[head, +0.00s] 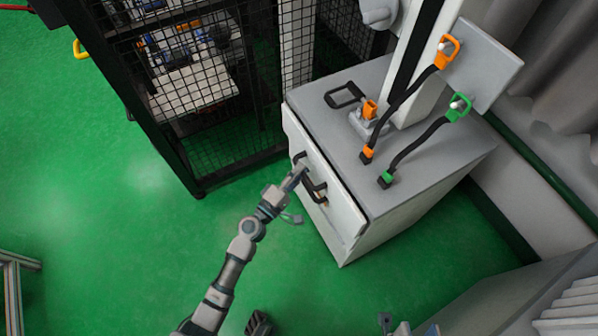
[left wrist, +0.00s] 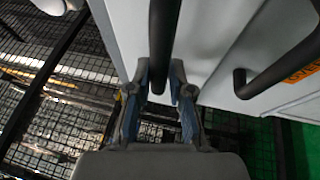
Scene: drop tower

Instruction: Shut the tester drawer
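The tester drawer (head: 322,184) is the pale front panel low on the left face of the grey cabinet (head: 430,165). A dark gap shows along its top edge, so it stands slightly out. Its black handle (head: 320,198) sticks out from the front. In the left wrist view my left gripper (left wrist: 161,88) has both fingers close against a black bar (left wrist: 164,40), one on each side. My right gripper (head: 394,326) shows only in part at the bottom edge; its fingers are unclear.
On the cabinet top are a black handle (head: 344,95) and cables with orange (head: 367,152) and green (head: 386,179) plugs. A black mesh cage (head: 228,150) stands close left of the drawer. Green floor (head: 110,220) is clear in front. A grey unit (head: 500,300) fills the lower right.

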